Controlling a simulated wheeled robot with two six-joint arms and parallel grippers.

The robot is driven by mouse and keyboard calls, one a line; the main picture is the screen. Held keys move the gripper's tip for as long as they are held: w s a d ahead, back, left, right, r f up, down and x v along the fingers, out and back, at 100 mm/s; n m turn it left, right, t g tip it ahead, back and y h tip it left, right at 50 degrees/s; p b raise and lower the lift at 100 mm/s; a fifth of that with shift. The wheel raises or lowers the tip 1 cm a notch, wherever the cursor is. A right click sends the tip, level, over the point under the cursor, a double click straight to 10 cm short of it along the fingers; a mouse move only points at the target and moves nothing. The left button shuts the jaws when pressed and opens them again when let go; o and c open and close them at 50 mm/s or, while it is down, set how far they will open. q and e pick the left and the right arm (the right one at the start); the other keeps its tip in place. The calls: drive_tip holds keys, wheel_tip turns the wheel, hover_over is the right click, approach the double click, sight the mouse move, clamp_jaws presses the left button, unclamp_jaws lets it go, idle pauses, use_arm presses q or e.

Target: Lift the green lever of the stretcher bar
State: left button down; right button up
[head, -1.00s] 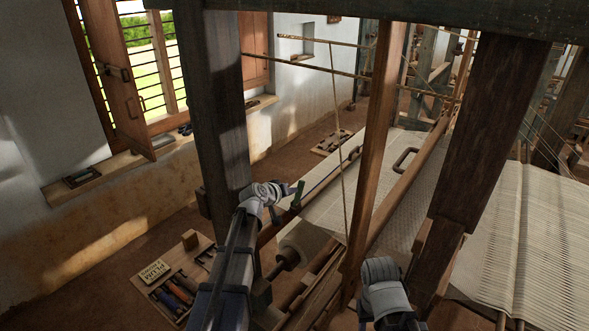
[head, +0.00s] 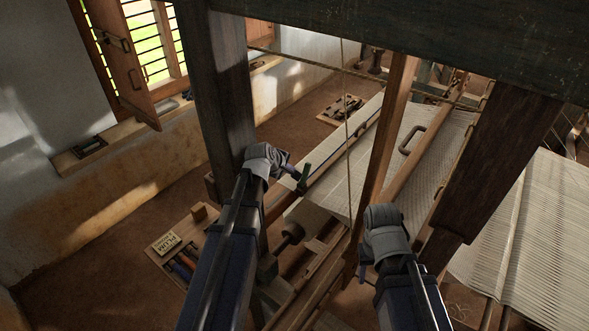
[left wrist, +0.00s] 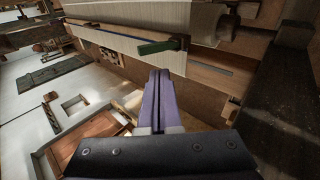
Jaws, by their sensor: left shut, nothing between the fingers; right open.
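In the left wrist view the green lever (left wrist: 157,46) lies along the bar, just beyond the fingertips. My left gripper (left wrist: 158,72) is shut with nothing between its purple fingers and points at the lever, with a small gap seeming to remain. In the head view my left gripper (head: 294,173) is beside the lever, partly hidden by its wrist. My right gripper (head: 362,274) is open, low by the loom's front beams, away from the lever.
A dark loom post (head: 222,90) stands close to my left arm. A brown upright (head: 388,130) and a hanging cord (head: 348,130) stand between the arms. White cloth (head: 520,230) lies right. A tool tray (head: 160,262) is on the floor at left.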

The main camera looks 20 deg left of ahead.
use_arm(q)
drive_tip(key=b, duration=0.7)
approach(305, 172)
wheel_tip(305, 172, down, 3)
drive_tip(key=w, duration=0.1)
drive_tip(key=w+f, duration=0.1)
drive_tip(key=w+b, duration=0.1)
drive_tip(key=shift+d+f, duration=0.2)
drive_tip(key=shift+d, duration=0.2)
drive_tip(key=shift+w+f, duration=0.2)
drive_tip(key=shift+w, duration=0.4)
drive_tip(key=shift+d, duration=0.1)
